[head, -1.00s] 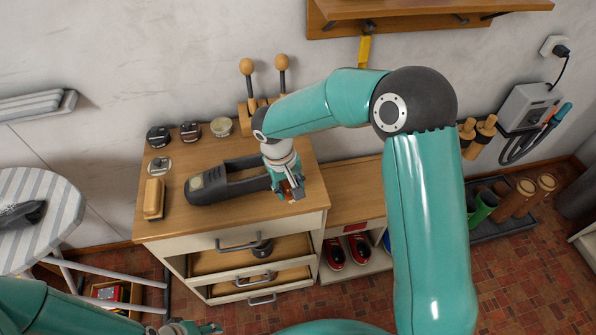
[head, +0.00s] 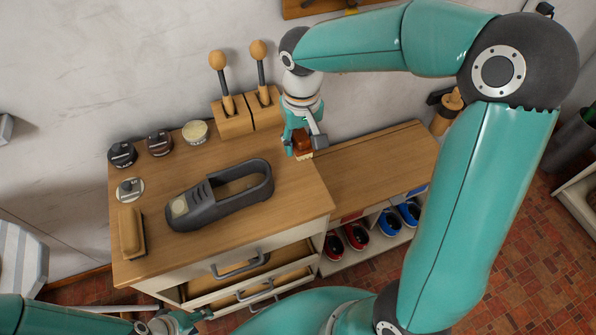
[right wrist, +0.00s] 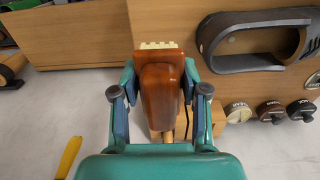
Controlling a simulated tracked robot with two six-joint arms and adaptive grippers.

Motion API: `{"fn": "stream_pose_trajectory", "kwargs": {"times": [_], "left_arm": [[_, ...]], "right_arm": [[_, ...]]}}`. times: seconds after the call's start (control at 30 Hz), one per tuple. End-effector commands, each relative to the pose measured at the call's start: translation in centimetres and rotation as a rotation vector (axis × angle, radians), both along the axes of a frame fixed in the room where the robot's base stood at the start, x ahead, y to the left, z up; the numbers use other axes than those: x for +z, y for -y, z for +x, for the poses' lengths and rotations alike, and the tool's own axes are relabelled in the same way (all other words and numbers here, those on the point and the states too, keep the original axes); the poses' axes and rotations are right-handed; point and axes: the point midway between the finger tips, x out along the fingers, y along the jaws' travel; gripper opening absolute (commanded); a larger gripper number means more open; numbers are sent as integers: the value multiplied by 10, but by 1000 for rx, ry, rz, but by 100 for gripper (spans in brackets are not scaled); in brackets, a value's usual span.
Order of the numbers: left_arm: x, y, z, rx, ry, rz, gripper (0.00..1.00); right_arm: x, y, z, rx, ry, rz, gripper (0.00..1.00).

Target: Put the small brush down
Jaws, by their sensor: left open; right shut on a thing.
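The small brush (head: 303,143) has a glossy brown handle and pale bristles. My right gripper (head: 302,138) is shut on it near the back right corner of the cabinet top (head: 290,205). In the right wrist view the brush (right wrist: 160,88) sits between the two fingers, with its bristle end (right wrist: 158,45) pointing away from the gripper. I cannot tell whether the bristles touch the wood. My left gripper (head: 185,322) is open and empty at the bottom of the head view, in front of the cabinet and only partly visible.
A dark grey shoe-shaped holder (head: 220,205) lies mid-top. A larger brush (head: 131,232), a lidded tin (head: 129,190) and several other tins (head: 158,143) stand left and behind. A wooden block (head: 232,117) with knobbed sticks is at the back. A lower bench (head: 375,170) adjoins right, mostly clear.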

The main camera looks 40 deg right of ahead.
Motion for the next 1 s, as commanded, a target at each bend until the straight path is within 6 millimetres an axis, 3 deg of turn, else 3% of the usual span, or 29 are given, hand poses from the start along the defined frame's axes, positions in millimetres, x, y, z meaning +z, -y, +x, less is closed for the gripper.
{"fn": "stream_pose_trajectory", "kwargs": {"times": [0.1,0.3,0.57,0.8,1.0], "left_arm": [[0,0,0,0,0,0,49],[1,0,0,0,1,0,49],[1,0,0,0,1,0,49],[1,0,0,0,1,0,49],[1,0,0,0,1,0,49]], "right_arm": [[-34,-1,0,4,-7,0,16],[-73,-3,1,7,-4,2,16],[-94,-3,2,7,-2,0,16],[-125,-3,2,7,-2,0,16],[-128,-3,3,8,1,1,16]]}}
